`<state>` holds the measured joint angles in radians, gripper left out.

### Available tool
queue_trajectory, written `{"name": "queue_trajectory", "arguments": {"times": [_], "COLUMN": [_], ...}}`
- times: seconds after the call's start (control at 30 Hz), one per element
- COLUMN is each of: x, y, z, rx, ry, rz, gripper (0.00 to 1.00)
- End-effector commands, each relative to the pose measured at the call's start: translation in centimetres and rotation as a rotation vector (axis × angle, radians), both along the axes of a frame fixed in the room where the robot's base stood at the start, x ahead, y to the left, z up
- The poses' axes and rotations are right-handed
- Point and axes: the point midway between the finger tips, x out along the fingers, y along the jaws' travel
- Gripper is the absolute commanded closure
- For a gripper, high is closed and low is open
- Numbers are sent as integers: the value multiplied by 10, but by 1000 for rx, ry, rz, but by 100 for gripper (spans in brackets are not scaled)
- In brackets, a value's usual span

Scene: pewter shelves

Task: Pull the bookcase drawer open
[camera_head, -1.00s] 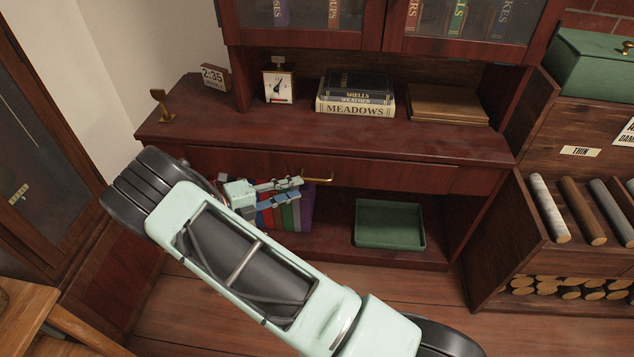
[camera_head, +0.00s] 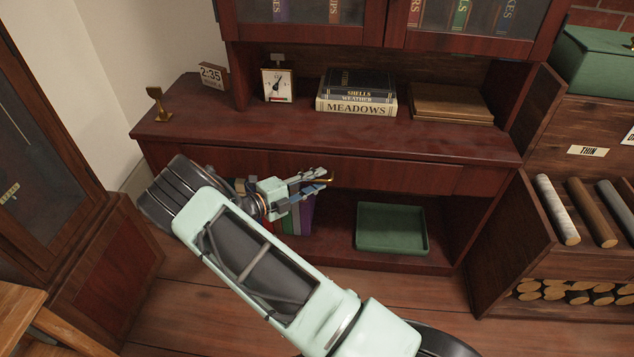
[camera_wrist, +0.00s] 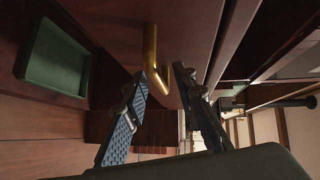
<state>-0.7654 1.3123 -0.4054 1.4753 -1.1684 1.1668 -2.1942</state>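The bookcase drawer (camera_head: 400,174) is a wide dark red-brown front under the bookcase's worktop, and it looks flush and closed. Its brass handle (camera_head: 329,180) is mostly hidden by my gripper (camera_head: 318,179) in the head view. In the wrist view, the handle (camera_wrist: 151,50) is a bent brass bar on the drawer front (camera_wrist: 192,25). My gripper (camera_wrist: 165,82) is open, with one finger on each side of the handle. The bar shows in the gap between the fingertips; I cannot tell whether either finger touches it.
Below the drawer are a green tray (camera_head: 391,248) and upright books (camera_head: 304,217) partly behind my gripper. A log rack (camera_head: 540,240) stands right. Floor in front is clear.

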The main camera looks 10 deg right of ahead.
Motion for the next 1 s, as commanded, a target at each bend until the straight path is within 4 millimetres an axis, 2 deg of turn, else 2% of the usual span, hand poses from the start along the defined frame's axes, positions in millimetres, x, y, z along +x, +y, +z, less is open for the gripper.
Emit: {"name": "queue_trajectory", "arguments": {"times": [0.33,0.57,1.0], "x": [2,2,0], "y": [-4,-4,-3], "z": [0,0,0], "rx": [1,1,0], "ry": [0,0,0], "rz": [0,0,0], "gripper": [76,100,100]}}
